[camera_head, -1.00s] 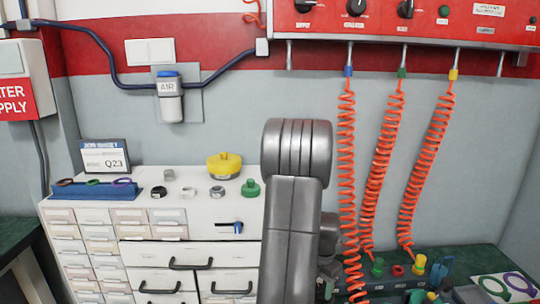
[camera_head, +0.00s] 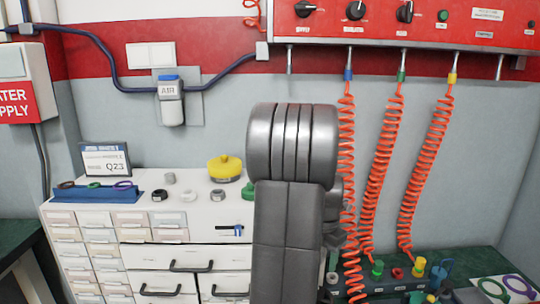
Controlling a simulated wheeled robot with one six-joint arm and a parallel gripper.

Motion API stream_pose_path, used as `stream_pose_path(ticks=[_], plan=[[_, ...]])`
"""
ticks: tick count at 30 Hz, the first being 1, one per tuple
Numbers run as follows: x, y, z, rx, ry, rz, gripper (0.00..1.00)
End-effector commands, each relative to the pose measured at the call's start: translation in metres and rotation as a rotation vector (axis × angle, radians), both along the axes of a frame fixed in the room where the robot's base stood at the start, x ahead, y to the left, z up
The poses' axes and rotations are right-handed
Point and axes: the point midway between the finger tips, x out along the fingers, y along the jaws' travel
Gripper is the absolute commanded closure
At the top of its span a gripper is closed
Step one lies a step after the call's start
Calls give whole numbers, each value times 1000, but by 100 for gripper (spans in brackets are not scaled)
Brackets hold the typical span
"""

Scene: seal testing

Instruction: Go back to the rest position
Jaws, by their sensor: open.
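My arm rises in the middle of the view, its grey rounded elbow in front of the wall and its broad link running down past the bottom edge. A small part of a darker grey link shows behind it on the right. My gripper is not visible; the arm may hide it. The arm stands in front of the right part of the white drawer cabinet (camera_head: 140,255) and partly covers a green fitting (camera_head: 248,190) on its top.
On the cabinet are a yellow cap (camera_head: 225,168), several small rings, a blue rack (camera_head: 95,193) and a sign (camera_head: 106,158). Orange coiled hoses (camera_head: 379,180) hang from the red panel (camera_head: 440,22) to a bench (camera_head: 455,258) with coloured fittings.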

Motion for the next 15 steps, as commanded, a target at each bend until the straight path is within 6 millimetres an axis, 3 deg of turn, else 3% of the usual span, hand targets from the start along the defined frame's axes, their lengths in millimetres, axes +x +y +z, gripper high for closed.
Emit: stream_pose_path(ticks=[15], plan=[[0, 0, -107, 0, 4, 0, 45]])
